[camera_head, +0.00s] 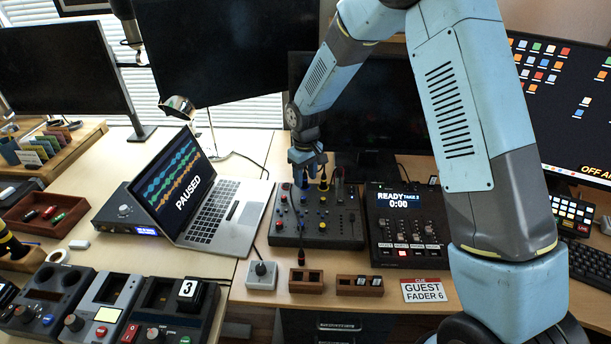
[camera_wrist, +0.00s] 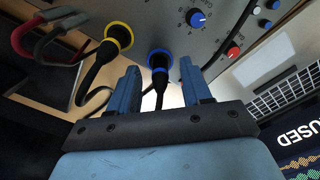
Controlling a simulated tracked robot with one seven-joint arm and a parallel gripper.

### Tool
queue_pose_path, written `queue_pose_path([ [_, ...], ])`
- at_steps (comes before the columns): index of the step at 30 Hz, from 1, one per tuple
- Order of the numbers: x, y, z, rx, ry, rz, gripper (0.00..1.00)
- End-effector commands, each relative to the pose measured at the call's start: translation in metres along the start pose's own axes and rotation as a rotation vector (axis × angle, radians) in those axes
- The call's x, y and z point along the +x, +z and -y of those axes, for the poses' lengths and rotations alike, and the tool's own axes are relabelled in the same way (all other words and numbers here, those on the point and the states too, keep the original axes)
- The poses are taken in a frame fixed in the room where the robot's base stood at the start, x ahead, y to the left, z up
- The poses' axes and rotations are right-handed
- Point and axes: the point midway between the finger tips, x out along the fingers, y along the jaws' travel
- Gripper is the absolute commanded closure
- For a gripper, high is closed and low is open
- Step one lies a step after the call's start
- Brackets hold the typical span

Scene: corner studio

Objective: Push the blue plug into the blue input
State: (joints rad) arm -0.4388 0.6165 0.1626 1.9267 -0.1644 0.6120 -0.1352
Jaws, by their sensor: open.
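The blue plug (camera_wrist: 159,78) is black with a blue ring and stands at the panel of the grey mixer (camera_head: 290,232). Its black cable hangs back between my fingers. The blue input is hidden behind it, and I cannot tell how deep the plug sits. My gripper (camera_wrist: 159,68) is open, with one blue finger on each side of the plug and cable, apart from them. In the head view my gripper (camera_head: 308,172) is low over the mixer's back edge. The blue plug is not clear there.
A yellow-ringed plug (camera_wrist: 118,36) stands close beside the blue one; it also shows in the head view (camera_head: 323,183). Red and grey leads (camera_wrist: 45,40) hang nearby. An open laptop (camera_head: 215,205) stands left of the mixer, and a READY console (camera_head: 408,250) right.

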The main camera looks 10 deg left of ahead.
Motion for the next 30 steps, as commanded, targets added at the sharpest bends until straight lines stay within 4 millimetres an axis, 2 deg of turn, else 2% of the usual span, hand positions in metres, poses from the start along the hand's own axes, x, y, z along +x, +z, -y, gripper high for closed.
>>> queue_pose_path([
  [5, -0.015, -0.001, -0.001, 0.001, 0.001, -0.003, 0.51],
  [21, -0.113, 0.0, -0.001, 0.0, 0.001, -0.003, 0.51],
  [25, -0.128, -0.001, -0.001, 0.0, 0.0, -0.002, 0.51],
  [30, -0.136, 0.0, -0.001, 0.0, -0.001, 0.0, 0.51],
])
